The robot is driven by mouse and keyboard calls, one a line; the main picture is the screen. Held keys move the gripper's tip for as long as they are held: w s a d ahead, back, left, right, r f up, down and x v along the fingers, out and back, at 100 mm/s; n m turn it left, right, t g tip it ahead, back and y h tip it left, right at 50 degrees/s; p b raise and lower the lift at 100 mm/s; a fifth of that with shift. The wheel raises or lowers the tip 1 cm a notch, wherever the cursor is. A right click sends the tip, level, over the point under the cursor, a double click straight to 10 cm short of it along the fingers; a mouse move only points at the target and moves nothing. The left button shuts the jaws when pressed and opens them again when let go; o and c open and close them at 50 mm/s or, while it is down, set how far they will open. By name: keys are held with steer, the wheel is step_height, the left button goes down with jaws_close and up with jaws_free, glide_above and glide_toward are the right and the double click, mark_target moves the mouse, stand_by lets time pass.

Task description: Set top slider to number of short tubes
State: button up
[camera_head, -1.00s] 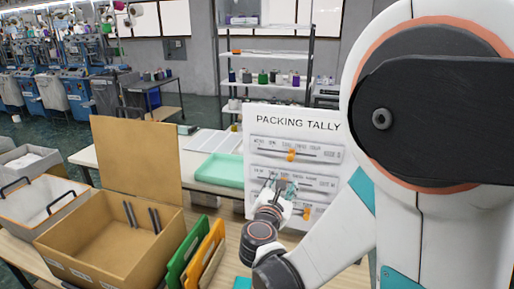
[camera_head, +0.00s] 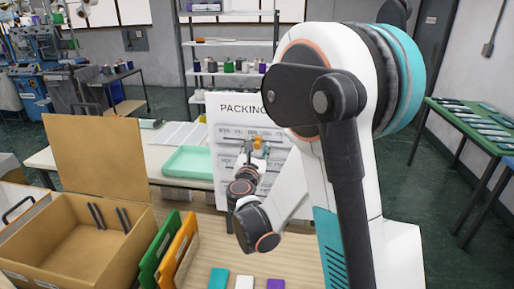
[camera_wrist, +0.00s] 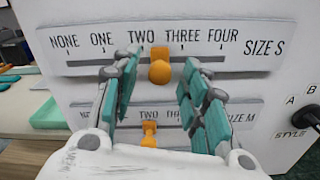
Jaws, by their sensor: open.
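The white "PACKING TALLY" board (camera_head: 228,103) stands upright on the table, its right part hidden by my arm in the head view. In the wrist view, the top slider's orange knob (camera_wrist: 160,70) sits on the "SIZE S" track between the words TWO and THREE. My gripper (camera_wrist: 159,82) is open, with teal-padded fingers on both sides of this knob; contact is not clear. The "SIZE M" slider's orange knob (camera_wrist: 149,131) shows below, between the fingers. In the open cardboard box (camera_head: 60,245), slim dark tubes (camera_head: 97,216) lean at the back; their lengths are hard to judge.
A green divider (camera_head: 160,250) and an orange one (camera_head: 180,250) stand right of the box. A mint tray (camera_head: 188,163) lies behind. Coloured blocks (camera_head: 244,282) lie at the front edge. A black "STYLE" knob (camera_wrist: 298,117) sits at the board's right.

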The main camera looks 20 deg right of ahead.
mark_target(238, 139)
steer(key=shift+x, duration=1.1)
jaws_close()
steer(key=w+a, duration=0.1)
steer(key=a, duration=0.1)
steer(key=w+a, duration=0.1)
steer(key=a, duration=0.1)
steer(key=w+a+b, duration=0.1)
steer(key=w+a, duration=0.1)
jaws_free()
